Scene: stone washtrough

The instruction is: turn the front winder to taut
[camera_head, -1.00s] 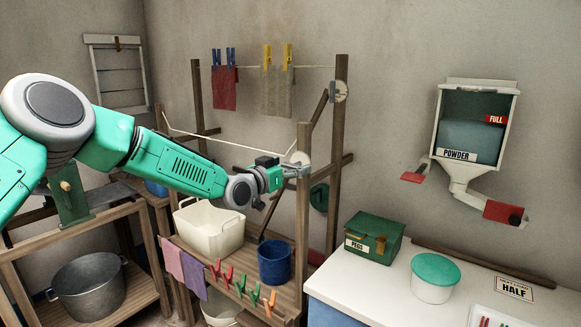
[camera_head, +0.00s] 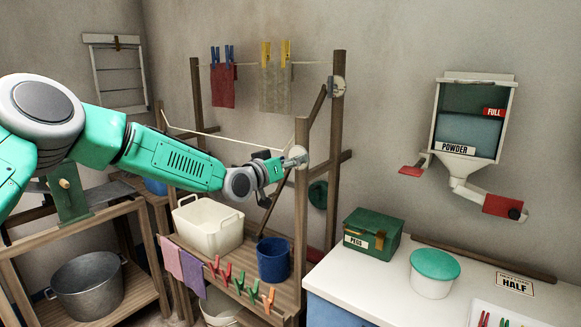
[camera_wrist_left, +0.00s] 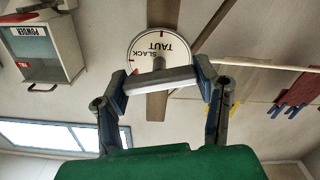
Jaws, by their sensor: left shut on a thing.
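My left gripper (camera_head: 288,163) is at the winder. In the left wrist view its fingers (camera_wrist_left: 160,84) are shut on the winder's grey bar handle (camera_wrist_left: 158,79), which partly covers the dial. The front line (camera_head: 225,140) runs from the winder to the far left post and sags. I cannot tell where the winder's pointer stands. My right gripper is out of view.
A second winder (camera_head: 338,87) is on the rear post, with a red cloth (camera_head: 222,86) and a tan cloth (camera_head: 275,88) on the rear line. Below my arm are a cream basket (camera_head: 210,228) and a blue bucket (camera_head: 273,260). A green peg box (camera_head: 372,233) stands right.

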